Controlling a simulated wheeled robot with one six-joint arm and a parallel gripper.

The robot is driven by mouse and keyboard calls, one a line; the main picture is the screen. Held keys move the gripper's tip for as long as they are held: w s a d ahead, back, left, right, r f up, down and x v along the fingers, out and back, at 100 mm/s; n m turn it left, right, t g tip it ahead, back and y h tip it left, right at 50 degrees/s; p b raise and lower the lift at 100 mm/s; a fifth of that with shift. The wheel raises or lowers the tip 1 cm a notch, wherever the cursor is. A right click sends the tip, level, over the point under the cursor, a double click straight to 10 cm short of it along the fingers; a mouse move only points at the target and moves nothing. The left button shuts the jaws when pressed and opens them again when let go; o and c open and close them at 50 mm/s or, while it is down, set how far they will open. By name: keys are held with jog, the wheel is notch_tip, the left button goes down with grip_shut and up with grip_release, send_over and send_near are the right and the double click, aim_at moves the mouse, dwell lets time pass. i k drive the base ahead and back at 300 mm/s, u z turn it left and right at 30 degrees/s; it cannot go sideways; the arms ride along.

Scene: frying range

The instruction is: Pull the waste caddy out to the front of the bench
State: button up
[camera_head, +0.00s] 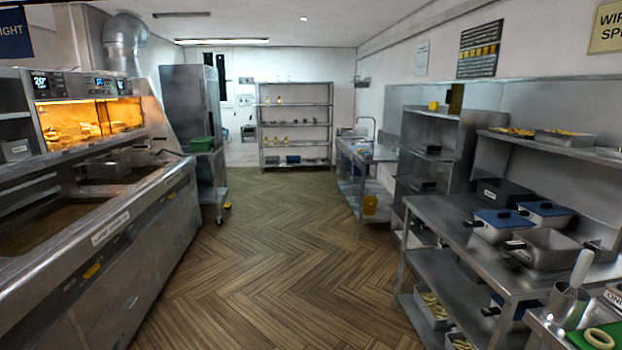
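The steel bench (418,208) stands at the right, with its front edge facing the aisle. A dark grey, open-topped box (511,200) with a small pale label sits toward the back of the bench top, near the wall. It may be the waste caddy; the label is too small to read. Two pans with blue lids (503,217) (546,207) and an open steel pan (543,260) stand in front of it and to its right, partly hiding its base. My gripper is not in view.
A nearer counter at the lower right holds a steel pot (567,307) with a utensil and a green board (602,336). Trays of food (432,308) fill the lower shelf. The frying range (110,235) lines the left. The wooden floor (270,260) between is clear.

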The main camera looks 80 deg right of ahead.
aim_at(500, 193)
jog(key=z, duration=3.1)
jog(key=k, duration=1.05)
jog(key=u, duration=0.95)
jog(key=k, duration=0.3)
jog(key=u, duration=0.2)
jog(key=i, duration=1.3)
jog(key=z, duration=0.2)
jog(key=i, duration=2.25)
jog(key=z, duration=0.15)
